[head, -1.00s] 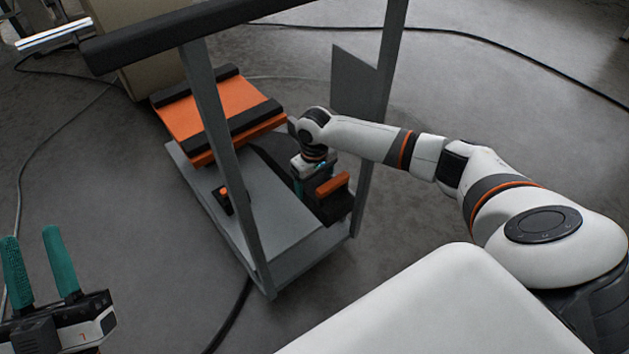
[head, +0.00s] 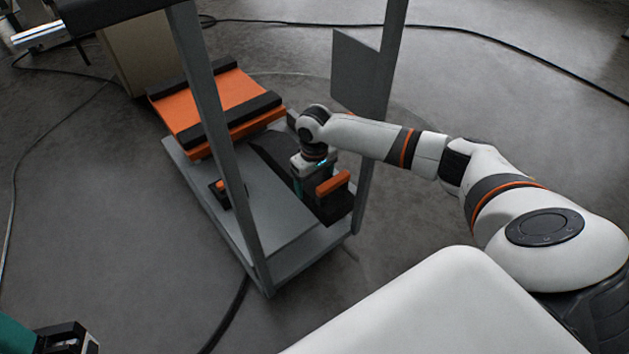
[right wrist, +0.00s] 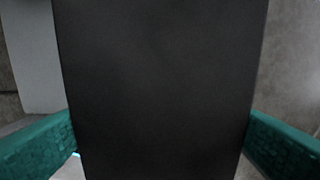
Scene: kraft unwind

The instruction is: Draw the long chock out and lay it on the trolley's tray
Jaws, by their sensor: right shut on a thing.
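The trolley (head: 262,262) is a grey frame with a flat tray (head: 255,215) low down. My right gripper (head: 306,187) points down at its far right side. Its teal fingers are shut on a wide flat black thing, taken as the long chock (right wrist: 160,90), which fills the middle of the right wrist view. In the head view the gripper hides where the dark parts beside it join, so the chock's outline and ends are unclear. My left gripper (head: 50,340) is mostly cut off at the bottom left corner; its fingertips are out of view.
An orange cradle with black strips (head: 215,108) stands at the trolley's far end. A small black and orange item (head: 220,190) lies on the tray. Grey posts (head: 215,130) rise in front. Cables cross the floor.

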